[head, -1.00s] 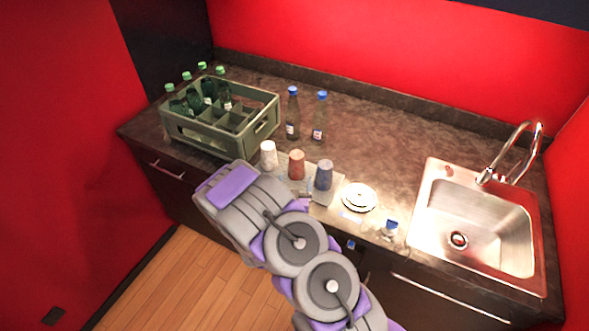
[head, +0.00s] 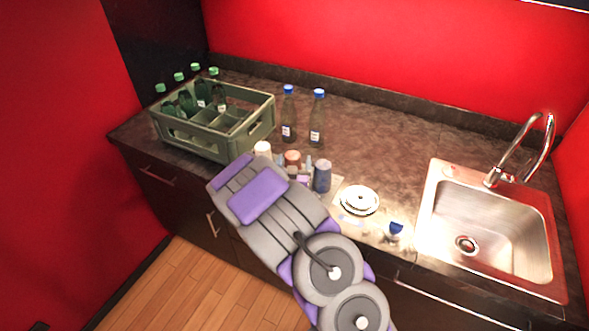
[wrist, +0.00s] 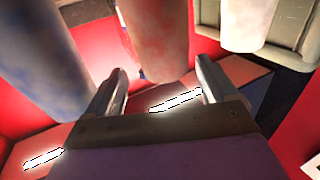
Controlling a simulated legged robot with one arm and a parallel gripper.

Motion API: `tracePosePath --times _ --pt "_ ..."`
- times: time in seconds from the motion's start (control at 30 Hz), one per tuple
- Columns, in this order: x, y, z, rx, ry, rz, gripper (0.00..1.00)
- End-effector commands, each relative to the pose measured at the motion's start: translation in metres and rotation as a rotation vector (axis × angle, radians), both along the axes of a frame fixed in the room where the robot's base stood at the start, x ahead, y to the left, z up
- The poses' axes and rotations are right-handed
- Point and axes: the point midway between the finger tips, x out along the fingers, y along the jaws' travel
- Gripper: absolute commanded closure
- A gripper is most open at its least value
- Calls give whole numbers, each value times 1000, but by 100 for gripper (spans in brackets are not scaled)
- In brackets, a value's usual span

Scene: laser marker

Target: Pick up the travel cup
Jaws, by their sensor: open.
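Three cups stand in a row at the counter's front edge: a whitish cup (head: 263,149), a reddish cup (head: 292,157) and a blue-grey cup (head: 322,176). I cannot tell which one is the travel cup. My arm hides the lower parts of the first two in the head view. My gripper (wrist: 160,84) is open and empty. In the wrist view the reddish cup (wrist: 158,35) lies just ahead, between the two fingers' lines. The blue speckled cup (wrist: 45,55) is on the left and the white cup (wrist: 233,24) on the right.
A green crate (head: 262,122) with green-capped bottles stands at the left. Two blue-capped bottles (head: 288,115) (head: 317,118) stand behind the cups. White dishes (head: 359,200), a small blue-and-white item (head: 395,231) and a sink (head: 480,215) lie to the right. The back middle counter is clear.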

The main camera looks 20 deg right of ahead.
Motion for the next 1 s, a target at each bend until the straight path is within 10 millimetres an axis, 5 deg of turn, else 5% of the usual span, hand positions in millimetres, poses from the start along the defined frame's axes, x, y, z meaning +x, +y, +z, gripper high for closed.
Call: tracePosePath --times 0.43,0.8,1.0 --pt "39 -23 0 1 -6 0 14" --pt "46 -26 -1 1 0 0 14" --pt "46 -25 -1 0 1 1 32"
